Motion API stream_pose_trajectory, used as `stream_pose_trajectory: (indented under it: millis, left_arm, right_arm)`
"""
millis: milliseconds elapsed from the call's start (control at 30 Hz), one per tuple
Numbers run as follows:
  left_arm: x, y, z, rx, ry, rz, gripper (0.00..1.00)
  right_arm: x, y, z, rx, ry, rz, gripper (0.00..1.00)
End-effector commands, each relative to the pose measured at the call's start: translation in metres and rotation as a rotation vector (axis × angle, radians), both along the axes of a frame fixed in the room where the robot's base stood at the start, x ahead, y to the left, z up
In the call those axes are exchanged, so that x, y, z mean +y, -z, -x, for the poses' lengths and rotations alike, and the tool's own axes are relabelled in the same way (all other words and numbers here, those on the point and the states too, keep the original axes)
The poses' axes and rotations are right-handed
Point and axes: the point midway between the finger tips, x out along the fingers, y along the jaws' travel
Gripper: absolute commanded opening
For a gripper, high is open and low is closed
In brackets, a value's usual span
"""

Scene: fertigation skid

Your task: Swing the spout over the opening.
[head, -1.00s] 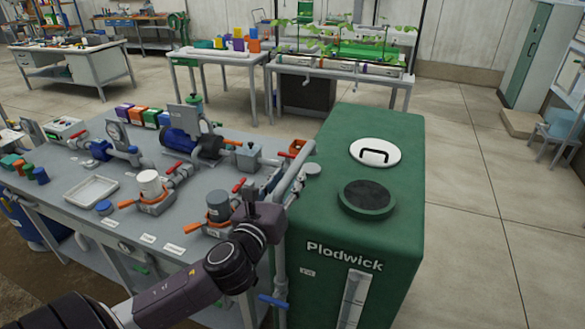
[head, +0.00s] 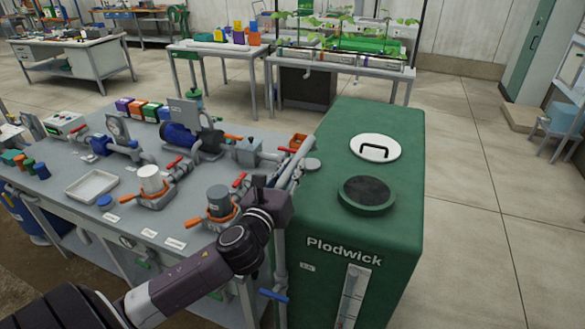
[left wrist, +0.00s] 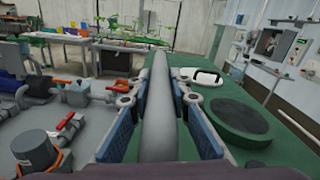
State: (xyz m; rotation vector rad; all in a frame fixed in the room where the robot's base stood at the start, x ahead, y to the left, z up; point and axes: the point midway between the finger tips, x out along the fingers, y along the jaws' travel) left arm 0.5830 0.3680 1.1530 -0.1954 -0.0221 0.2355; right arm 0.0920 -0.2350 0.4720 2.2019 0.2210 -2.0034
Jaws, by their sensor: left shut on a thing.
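The spout is a grey pipe (head: 298,158) along the table's right edge, beside the green tank (head: 400,215). In the left wrist view the spout (left wrist: 157,110) runs away from me between the two blue finger pads. My left gripper (head: 284,184) is shut on it. The round opening, dark inside a raised green rim (head: 367,206), is on the tank top, right of the spout and apart from it. Its rim also shows in the left wrist view (left wrist: 241,136). My wrist hides the near part of the spout in the head view. My right gripper is not in view.
A white lid with a black handle (head: 376,148) lies on the tank top behind the opening. Grey and orange-handled fittings (head: 218,205), a white tray (head: 91,188) and a blue pump (head: 190,140) crowd the table on the left. Floor right of the tank is clear.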

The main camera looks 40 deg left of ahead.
Motion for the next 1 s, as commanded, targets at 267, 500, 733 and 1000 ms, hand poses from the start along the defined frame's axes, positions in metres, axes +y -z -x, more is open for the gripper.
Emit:
stream_pose_trajectory:
  millis: [267, 500, 733, 1000]
  left_arm:
    - [0.000, 0.000, 0.000, 0.000, 0.004, -0.001, 0.00]
    - [-0.005, -0.001, -0.001, 0.002, 0.072, -0.006, 0.00]
    - [-0.019, 0.000, -0.003, 0.003, 0.232, -0.007, 0.00]
    - [-0.040, 0.003, -0.001, 0.001, 0.470, -0.006, 0.00]
  right_arm:
    - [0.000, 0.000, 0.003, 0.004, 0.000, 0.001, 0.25]
    - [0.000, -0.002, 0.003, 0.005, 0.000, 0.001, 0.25]
    - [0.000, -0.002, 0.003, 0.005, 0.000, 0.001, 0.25]
    - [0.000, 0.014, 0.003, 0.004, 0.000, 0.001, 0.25]
